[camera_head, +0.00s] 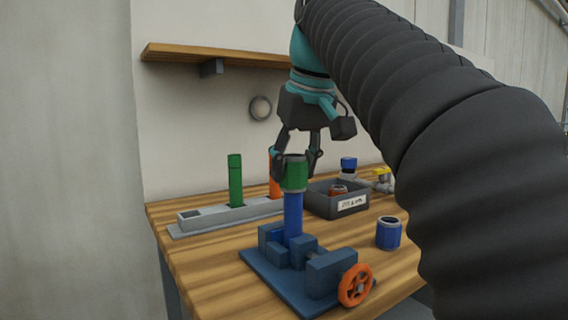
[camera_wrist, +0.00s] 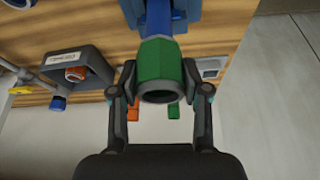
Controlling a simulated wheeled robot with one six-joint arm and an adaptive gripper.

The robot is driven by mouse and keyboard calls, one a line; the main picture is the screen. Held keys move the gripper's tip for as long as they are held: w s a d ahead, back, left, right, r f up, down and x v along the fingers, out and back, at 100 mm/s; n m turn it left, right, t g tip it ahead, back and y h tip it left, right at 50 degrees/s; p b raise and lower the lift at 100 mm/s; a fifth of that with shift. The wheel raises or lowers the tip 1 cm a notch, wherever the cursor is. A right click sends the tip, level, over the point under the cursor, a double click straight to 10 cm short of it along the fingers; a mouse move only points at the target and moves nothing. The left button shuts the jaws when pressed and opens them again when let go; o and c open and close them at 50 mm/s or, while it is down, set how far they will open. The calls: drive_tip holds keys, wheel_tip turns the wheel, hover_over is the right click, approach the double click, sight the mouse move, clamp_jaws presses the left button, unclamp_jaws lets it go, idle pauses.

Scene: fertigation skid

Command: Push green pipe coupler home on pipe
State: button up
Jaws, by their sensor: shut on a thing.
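The green pipe coupler (camera_head: 294,176) with grey end rings sits at the top of the upright blue pipe (camera_head: 293,216). The pipe is clamped in a blue vise (camera_head: 290,252). My gripper (camera_head: 296,170) is shut on the coupler from above, one finger on each side. In the wrist view the coupler (camera_wrist: 160,68) lies between both fingertips, its open grey end facing the camera, with the blue pipe (camera_wrist: 157,20) beyond it. How far the pipe reaches inside the coupler is hidden.
An orange handwheel (camera_head: 355,285) sticks out at the vise's front. A grey rack (camera_head: 230,214) holds a green pipe (camera_head: 235,180) and an orange one. A dark bin (camera_head: 322,204) and a blue coupler (camera_head: 389,233) stand right. A wooden shelf (camera_head: 215,56) hangs above.

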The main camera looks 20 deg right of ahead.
drive_tip(key=o, duration=1)
drive_tip(key=shift+c, duration=0.2)
drive_tip(key=shift+r+p, duration=1.2)
drive_tip(key=shift+p, duration=0.05)
drive_tip(key=shift+r, duration=1.05)
drive_tip(key=o, duration=0.6)
drive_tip(key=shift+c, duration=0.2)
